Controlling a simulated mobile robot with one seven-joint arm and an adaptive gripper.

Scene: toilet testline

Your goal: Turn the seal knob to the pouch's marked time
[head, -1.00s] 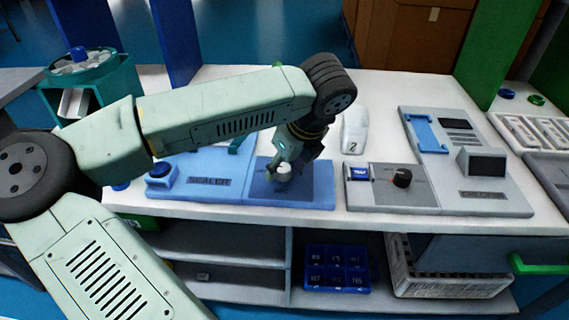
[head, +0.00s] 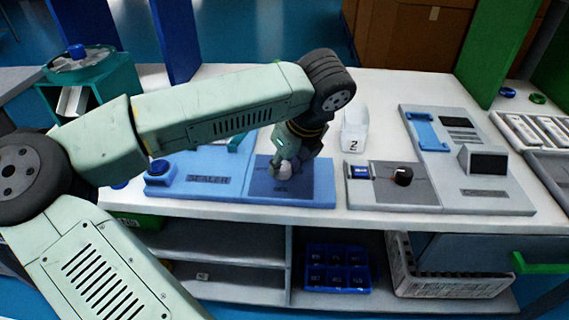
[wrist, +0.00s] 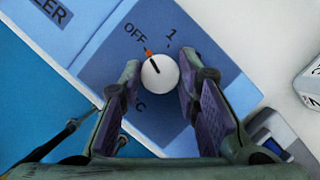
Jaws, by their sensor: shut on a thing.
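The seal knob (wrist: 160,73) is round and white, with a black line and an orange tip pointing at or close to OFF in the wrist view. A mark "1" lies just right of OFF. My gripper (wrist: 160,68) has a finger on either side of the knob and is shut on it. In the head view, my gripper (head: 284,168) is down at the dark panel of the blue sealer (head: 208,180), mostly covering the knob. The white pouch (head: 355,125), marked "2", is on the table right of the sealer; its edge shows in the wrist view (wrist: 312,82).
A blue button (head: 160,168) sits at the sealer's left. A grey device with a dark screen (head: 487,162) stands further right.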

